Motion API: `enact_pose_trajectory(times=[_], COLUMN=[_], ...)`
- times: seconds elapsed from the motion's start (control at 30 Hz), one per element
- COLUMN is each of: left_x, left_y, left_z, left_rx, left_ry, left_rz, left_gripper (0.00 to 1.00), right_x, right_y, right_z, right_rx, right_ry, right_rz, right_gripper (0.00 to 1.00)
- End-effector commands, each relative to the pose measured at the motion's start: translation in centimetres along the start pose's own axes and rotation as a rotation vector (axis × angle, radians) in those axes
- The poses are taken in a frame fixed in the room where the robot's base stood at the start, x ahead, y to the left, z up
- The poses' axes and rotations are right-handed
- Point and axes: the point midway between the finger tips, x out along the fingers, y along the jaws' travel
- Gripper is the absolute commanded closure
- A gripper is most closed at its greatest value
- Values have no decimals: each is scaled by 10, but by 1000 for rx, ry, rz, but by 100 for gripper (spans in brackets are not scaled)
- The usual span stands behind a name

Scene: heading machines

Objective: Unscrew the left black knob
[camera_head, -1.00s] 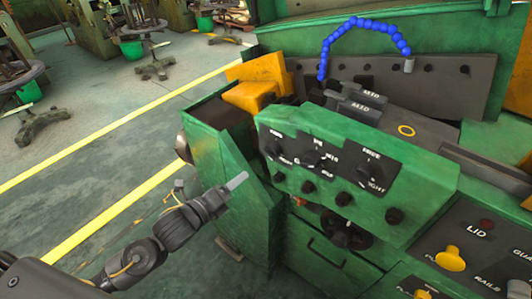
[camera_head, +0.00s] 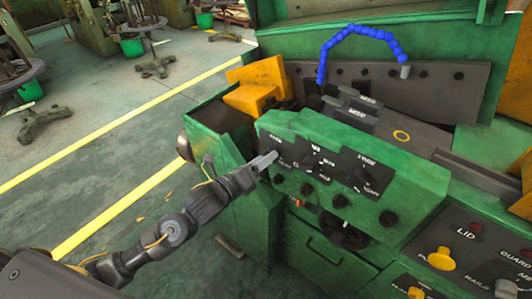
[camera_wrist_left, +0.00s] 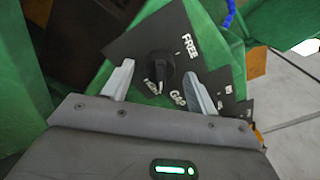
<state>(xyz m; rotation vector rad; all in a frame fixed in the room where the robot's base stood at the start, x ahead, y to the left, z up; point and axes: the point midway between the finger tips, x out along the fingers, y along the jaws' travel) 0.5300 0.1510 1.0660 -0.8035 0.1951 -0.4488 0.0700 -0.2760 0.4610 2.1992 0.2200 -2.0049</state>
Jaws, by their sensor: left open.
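The left black knob (camera_wrist_left: 160,67) shows in the left wrist view on a black label plate, with a white pointer mark at its lower end. My left gripper (camera_wrist_left: 161,80) is open, with one finger on each side of the knob and gaps between. In the head view the same gripper (camera_head: 264,161) comes in from the left to the left end of the green control panel (camera_head: 410,182). Its fingers hide part of the left label plate and the knob there. My right gripper is not in view.
Two more dial plates (camera_head: 363,172) and a row of small dark knobs (camera_head: 340,201) are on the panel. A yellow button (camera_head: 442,259) is at lower right. A blue segmented hose (camera_head: 365,24) arches behind. Open floor (camera_head: 60,185) lies to the left.

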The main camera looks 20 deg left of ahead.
Motion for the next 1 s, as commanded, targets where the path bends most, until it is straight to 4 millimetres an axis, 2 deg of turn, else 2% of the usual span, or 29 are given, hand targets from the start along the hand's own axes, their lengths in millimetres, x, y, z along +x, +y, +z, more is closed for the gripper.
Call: enact_pose_trajectory(times=[0.2,0.47,0.57,0.8,0.83,1.0], left_x=[16,17,17,17,17,17], left_y=[0,0,0,0,0,0], left_z=[0,-1,-1,-1,0,-1], left_rx=[-1,-1,-1,-1,-1,-12], left_ry=[1,1,1,1,1,0], left_rz=[0,0,0,0,0,0], left_gripper=[42,42,52,84,86,86], right_x=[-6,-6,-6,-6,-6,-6], right_y=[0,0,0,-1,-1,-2], right_z=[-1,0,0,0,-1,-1], right_rx=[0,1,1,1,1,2], right_ry=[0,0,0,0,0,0], right_rz=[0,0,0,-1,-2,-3], right_gripper=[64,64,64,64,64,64])
